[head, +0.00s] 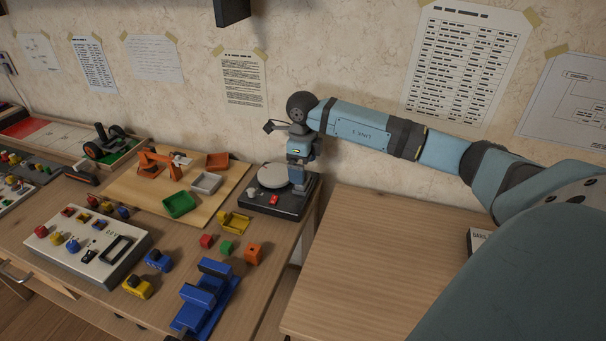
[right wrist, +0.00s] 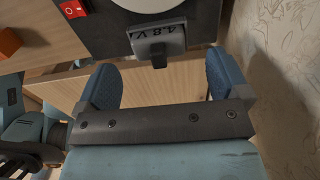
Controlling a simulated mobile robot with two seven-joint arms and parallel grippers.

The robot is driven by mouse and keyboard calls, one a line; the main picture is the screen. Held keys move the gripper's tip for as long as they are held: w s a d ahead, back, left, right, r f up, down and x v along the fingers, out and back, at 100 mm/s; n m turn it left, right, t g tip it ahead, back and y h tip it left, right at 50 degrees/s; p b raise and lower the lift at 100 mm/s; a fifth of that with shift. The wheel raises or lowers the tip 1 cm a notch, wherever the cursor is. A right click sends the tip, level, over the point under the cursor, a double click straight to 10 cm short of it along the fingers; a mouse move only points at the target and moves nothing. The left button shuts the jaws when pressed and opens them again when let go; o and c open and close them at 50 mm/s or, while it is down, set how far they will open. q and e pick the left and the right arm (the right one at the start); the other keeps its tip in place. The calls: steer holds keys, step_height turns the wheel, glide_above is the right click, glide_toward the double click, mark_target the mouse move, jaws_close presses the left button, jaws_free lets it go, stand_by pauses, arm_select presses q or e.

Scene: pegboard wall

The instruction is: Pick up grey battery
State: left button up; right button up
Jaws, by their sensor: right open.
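The grey battery (right wrist: 153,45), marked "4.8 V", sits at the edge of the black device (right wrist: 95,38) in the right wrist view. A small dark tab sticks out from it toward my gripper. My right gripper (right wrist: 163,70) is open, with one blue finger toward each side of the battery; no contact shows. In the head view my right gripper (head: 299,172) is over the right side of the black device (head: 278,206), and I cannot make out the battery there. My left gripper is not in view.
The device carries a pale round plate (head: 272,176) and a red switch (head: 274,199). Coloured blocks and a blue vise (head: 205,296) stand in front of it. The wall is close behind. A gap separates this table from the bare right table (head: 370,260).

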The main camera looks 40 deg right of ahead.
step_height(320, 180, down, 3)
steer(key=shift+f, duration=0.15)
steer(key=c, duration=1)
steer(key=shift+c, duration=0.3)
steer(key=shift+r, duration=0.2)
